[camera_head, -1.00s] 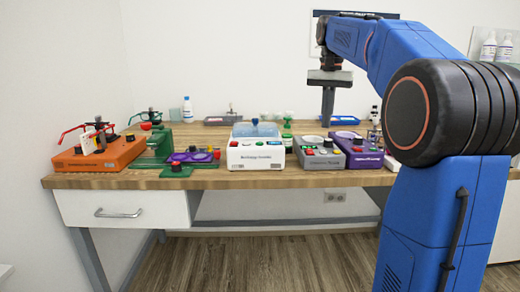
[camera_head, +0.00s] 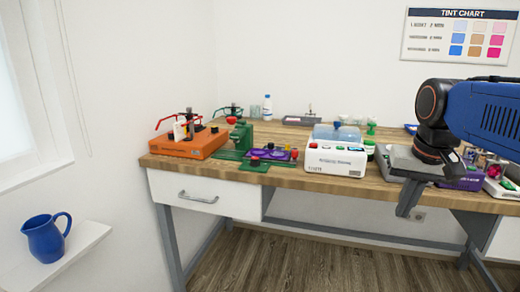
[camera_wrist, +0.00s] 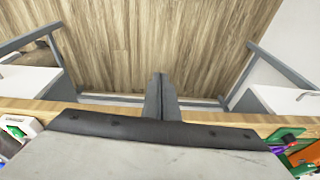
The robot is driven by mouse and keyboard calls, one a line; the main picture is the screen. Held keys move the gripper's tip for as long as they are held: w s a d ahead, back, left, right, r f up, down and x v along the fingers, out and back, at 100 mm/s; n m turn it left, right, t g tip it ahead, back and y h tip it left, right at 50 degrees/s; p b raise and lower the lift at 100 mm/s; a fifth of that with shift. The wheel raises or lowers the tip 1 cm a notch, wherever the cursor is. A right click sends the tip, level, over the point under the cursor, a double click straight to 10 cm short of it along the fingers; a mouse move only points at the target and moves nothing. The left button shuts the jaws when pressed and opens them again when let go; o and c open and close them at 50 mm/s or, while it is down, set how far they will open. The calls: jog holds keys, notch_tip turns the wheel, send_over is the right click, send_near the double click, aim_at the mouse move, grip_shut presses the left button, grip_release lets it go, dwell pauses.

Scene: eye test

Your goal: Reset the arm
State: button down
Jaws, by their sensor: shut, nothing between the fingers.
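My gripper (camera_head: 406,211) hangs at the front edge of the wooden workbench (camera_head: 330,188), at the right of the head view. Its fingers point down, and nothing is held. In the wrist view the two fingers (camera_wrist: 159,76) lie together, over the floor in front of the bench. My blue arm reaches in from the right and hides part of the bench's right side.
On the bench stand an orange device (camera_head: 188,144), a green device (camera_head: 240,138), a purple device (camera_head: 273,154) and a white machine (camera_head: 336,157). A blue jug (camera_head: 46,238) stands on a white shelf (camera_head: 75,252) at the left. The floor in front is clear.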

jog(key=s+a+f+n+t, duration=0.1)
jog(key=s+a+f, duration=0.1)
jog(key=s+f, duration=0.4)
jog(key=s+a+f+n+t, duration=0.1)
jog(key=s+a+f+n, duration=0.1)
jog(key=s+f, duration=0.4)
notch_tip(320, 180, down, 4)
jog(key=shift+s+r+n, duration=0.15)
jog(key=shift+n, duration=0.15)
